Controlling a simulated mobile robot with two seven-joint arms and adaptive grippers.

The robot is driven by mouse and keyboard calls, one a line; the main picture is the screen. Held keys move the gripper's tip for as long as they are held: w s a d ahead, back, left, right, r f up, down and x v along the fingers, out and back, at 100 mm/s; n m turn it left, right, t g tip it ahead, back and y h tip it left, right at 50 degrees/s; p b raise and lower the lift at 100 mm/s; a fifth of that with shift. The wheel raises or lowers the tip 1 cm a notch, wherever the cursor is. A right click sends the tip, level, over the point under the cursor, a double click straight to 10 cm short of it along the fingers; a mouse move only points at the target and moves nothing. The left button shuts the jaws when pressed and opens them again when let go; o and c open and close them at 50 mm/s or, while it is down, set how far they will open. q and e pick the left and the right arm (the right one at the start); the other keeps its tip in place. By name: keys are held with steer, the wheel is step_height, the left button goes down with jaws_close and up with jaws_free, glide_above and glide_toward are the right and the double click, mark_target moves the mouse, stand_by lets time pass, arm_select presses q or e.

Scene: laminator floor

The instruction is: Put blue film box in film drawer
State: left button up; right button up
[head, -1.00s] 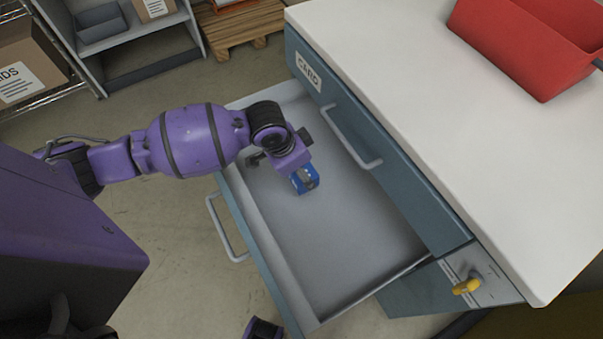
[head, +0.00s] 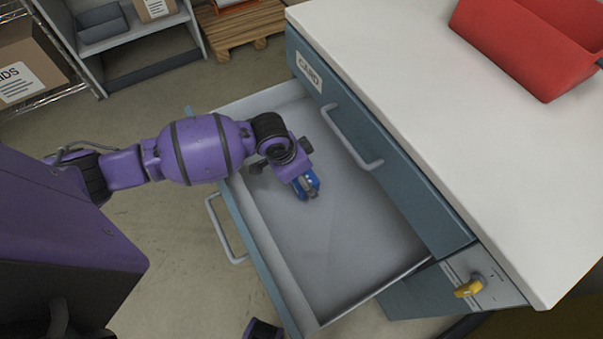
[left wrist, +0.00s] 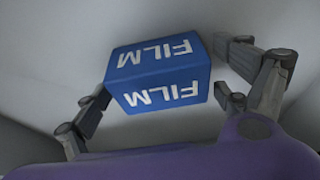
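The blue film box (head: 311,181) is over the floor of the open drawer (head: 355,235), inside its walls. Whether it touches the drawer floor I cannot tell. In the left wrist view the box (left wrist: 160,75) shows white FILM lettering on two faces. My right gripper is not clearly in view.
A closed drawer labelled CARD (head: 311,72) sits above the open one, under a white worktop (head: 470,130). A red bin (head: 520,45) stands on the worktop. Shelves and a pallet (head: 240,27) stand behind.

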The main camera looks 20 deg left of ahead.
arm_select(q)
steer(key=p+v, duration=0.2)
steer(key=v, duration=1)
steer(key=shift+r, duration=0.1)
